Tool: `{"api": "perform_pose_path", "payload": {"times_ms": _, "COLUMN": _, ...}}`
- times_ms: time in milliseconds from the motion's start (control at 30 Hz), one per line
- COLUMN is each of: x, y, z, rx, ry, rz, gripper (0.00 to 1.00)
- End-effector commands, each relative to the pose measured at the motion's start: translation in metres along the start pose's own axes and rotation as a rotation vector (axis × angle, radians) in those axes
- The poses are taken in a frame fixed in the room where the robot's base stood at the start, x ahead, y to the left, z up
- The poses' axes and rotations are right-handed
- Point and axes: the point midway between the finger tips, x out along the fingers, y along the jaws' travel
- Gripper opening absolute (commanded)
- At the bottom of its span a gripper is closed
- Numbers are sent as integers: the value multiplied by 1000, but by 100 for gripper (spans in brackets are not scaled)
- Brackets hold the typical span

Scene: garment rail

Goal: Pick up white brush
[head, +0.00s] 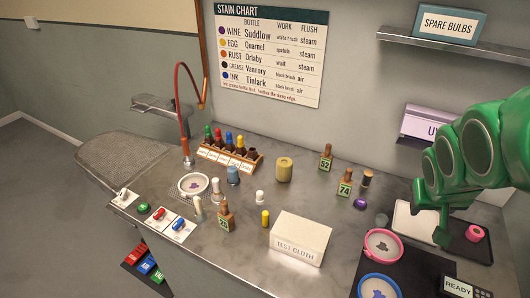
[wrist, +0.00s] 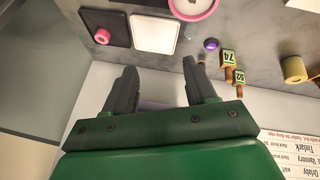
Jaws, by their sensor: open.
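Several small pale upright items that could be the white brush stand on the steel counter (head: 150,185) in the head view: one pale item (head: 198,208) left of the bottle labelled 29, another (head: 216,188) just behind it, and a white-topped one (head: 260,197) further right. I cannot tell which is the brush. My gripper (head: 430,212) is at the right side of the head view, far from these items, over the trays. In the wrist view my gripper (wrist: 159,68) has its two dark fingers wide apart with nothing between them. No white brush is discernible there.
A test cloth box (head: 300,238), a yellow item (head: 265,217) and numbered bottle 29 (head: 226,214) stand near the pale items. A rack of coloured bottles (head: 230,155) is behind. Pink-rimmed dish (head: 383,246), white tray (head: 413,222) and shelf (head: 455,45) are at right.

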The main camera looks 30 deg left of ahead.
Motion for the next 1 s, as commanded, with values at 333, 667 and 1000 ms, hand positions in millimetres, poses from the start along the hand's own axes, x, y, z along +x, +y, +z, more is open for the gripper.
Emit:
{"api": "perform_pose_path", "payload": {"times_ms": 333, "x": 35, "y": -64, "z": -137, "rx": -182, "ry": 350, "rz": -28, "gripper": 56}}
{"api": "perform_pose_path", "payload": {"times_ms": 667, "x": 47, "y": -199, "z": -218, "rx": -396, "ry": 632, "rz": -243, "gripper": 56}}
{"api": "perform_pose_path", "payload": {"times_ms": 1000, "x": 42, "y": -381, "z": -211, "rx": -623, "ry": 794, "rz": -644, "gripper": 56}}
